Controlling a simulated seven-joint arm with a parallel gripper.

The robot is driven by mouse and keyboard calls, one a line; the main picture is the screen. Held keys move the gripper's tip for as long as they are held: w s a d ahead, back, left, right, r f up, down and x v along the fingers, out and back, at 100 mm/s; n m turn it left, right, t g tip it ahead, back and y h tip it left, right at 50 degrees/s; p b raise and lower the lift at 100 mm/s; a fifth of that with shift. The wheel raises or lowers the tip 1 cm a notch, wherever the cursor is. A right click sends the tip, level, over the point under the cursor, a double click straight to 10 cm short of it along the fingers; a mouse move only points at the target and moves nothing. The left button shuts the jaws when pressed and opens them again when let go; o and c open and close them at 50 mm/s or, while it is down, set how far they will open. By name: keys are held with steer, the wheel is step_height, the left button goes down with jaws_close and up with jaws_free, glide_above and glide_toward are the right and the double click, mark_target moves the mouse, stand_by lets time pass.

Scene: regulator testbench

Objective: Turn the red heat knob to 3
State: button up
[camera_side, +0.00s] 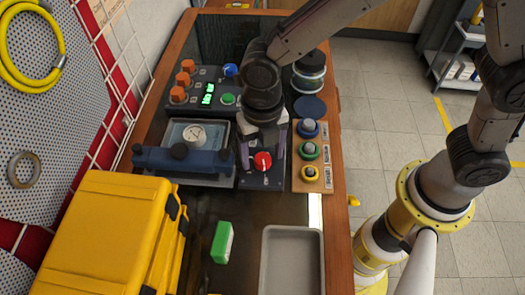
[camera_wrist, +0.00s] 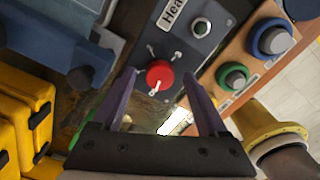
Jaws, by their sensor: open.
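The red heat knob (camera_side: 263,161) sits on a small dark panel (camera_side: 256,182) in the middle of the bench. In the wrist view the red knob (camera_wrist: 159,75) shows a white pointer line towards the bottom of the picture, and part of the label "Heat" (camera_wrist: 172,12) is above it. The scale figures are too small to read. My gripper (camera_wrist: 160,82) is open, with its two purple fingers apart and the knob seen between and just beyond their tips. In the side view my gripper (camera_side: 265,130) is over the panel. I cannot tell whether a finger touches the knob.
A board with blue, green and yellow ringed knobs (camera_side: 310,152) stands close on the right. A gauge box with a blue clamp bar (camera_side: 185,160) is close on the left. A control box with orange knobs (camera_side: 183,80) is behind. A yellow case (camera_side: 105,230), green block (camera_side: 222,242) and grey tray (camera_side: 291,262) are in front.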

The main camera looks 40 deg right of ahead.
jaws_close()
stand_by(0.4)
